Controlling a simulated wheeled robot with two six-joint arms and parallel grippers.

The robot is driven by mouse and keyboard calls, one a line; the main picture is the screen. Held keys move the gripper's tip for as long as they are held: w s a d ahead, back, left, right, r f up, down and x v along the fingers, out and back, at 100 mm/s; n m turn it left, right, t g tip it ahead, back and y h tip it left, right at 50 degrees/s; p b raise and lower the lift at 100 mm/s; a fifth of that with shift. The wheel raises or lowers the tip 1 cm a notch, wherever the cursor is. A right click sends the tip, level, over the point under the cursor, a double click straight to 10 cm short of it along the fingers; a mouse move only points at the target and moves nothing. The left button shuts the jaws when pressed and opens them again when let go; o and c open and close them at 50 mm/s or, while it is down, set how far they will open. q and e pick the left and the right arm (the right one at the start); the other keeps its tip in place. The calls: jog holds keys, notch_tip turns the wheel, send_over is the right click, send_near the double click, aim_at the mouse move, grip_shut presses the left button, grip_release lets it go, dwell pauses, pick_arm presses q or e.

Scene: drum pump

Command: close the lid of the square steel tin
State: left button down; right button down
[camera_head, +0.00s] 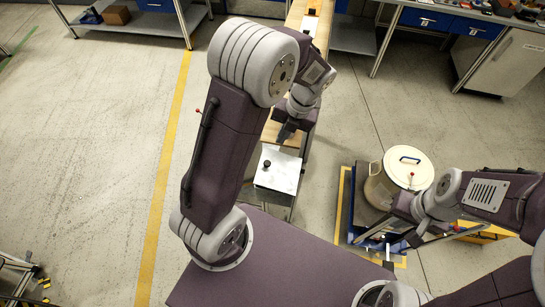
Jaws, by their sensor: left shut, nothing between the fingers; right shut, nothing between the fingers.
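The square steel tin (278,170) is at the near end of a narrow wooden-topped bench, in the middle of the head view. Its bright, flat top carries a black knob towards the left. From this angle I cannot tell whether the lid is fully down. My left gripper (286,135) is shut and empty, pointing down over the bench just beyond the tin's far edge. It looks apart from the tin. My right gripper (414,238) is shut and empty, low at the right beside a cream drum; its fingers are small and partly unclear.
The cream drum (404,168) has a pale lid with a blue handle and stands on a blue-and-yellow-edged base. The wooden bench top (300,18) runs away behind my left arm. Workbenches line the back.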

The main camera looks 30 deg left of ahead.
pick_arm(q)
jog(key=p, duration=0.2)
send_near(266, 162)
jog(key=x, duration=0.5)
jog(key=shift+w+d+f, duration=0.2)
jog(key=shift+d+f, duration=0.05)
jog(key=shift+f, duration=0.05)
jog(key=shift+a+f, duration=0.1)
jog(key=shift+f, duration=0.6)
jog(key=a+f, duration=0.1)
jog(key=f, duration=0.2)
jog(key=shift+s+a+b, duration=0.3)
jog(key=shift+s+a, duration=0.05)
jog(key=shift+a, duration=0.05)
jog(key=shift+s+d+r, duration=0.1)
